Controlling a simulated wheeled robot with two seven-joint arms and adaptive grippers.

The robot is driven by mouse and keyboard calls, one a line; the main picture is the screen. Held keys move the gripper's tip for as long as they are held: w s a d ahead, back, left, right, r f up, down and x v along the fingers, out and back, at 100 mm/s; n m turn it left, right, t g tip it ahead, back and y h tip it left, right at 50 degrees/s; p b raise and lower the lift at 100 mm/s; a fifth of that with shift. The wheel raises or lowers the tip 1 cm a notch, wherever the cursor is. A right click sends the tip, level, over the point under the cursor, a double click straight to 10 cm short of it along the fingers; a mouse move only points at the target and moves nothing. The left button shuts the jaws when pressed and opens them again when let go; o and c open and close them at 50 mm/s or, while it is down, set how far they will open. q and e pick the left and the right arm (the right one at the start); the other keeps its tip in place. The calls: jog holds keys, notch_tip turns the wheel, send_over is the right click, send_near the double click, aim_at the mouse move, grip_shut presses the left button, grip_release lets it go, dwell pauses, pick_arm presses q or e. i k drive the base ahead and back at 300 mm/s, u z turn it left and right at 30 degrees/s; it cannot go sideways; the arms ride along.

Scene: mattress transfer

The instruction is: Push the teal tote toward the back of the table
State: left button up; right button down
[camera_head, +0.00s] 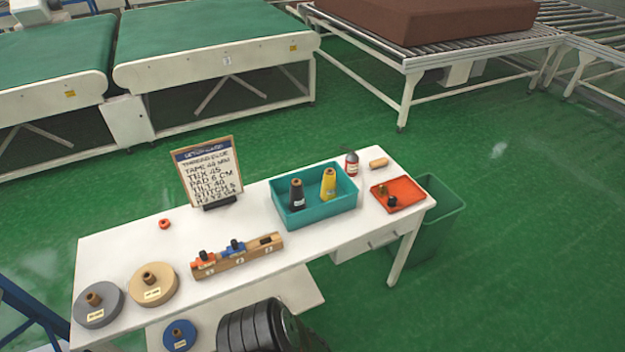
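The teal tote (322,217) stands upright on the white table, right of the middle and close to the back edge. It holds a black thread cone (297,195) and a yellow thread cone (328,184), both upright. Neither of my grippers shows in the head view, so I cannot see whether they are open or shut. Nothing is seen touching the tote.
On the white table (130,245), a sign board (208,172) stands left of the tote and a wooden block (237,257) lies in front-left. A dark ribbed object (252,328) blocks the bottom centre.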

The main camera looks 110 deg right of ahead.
aim_at(313, 194)
jog(key=k, duration=2.5)
jog(key=z, duration=0.35)
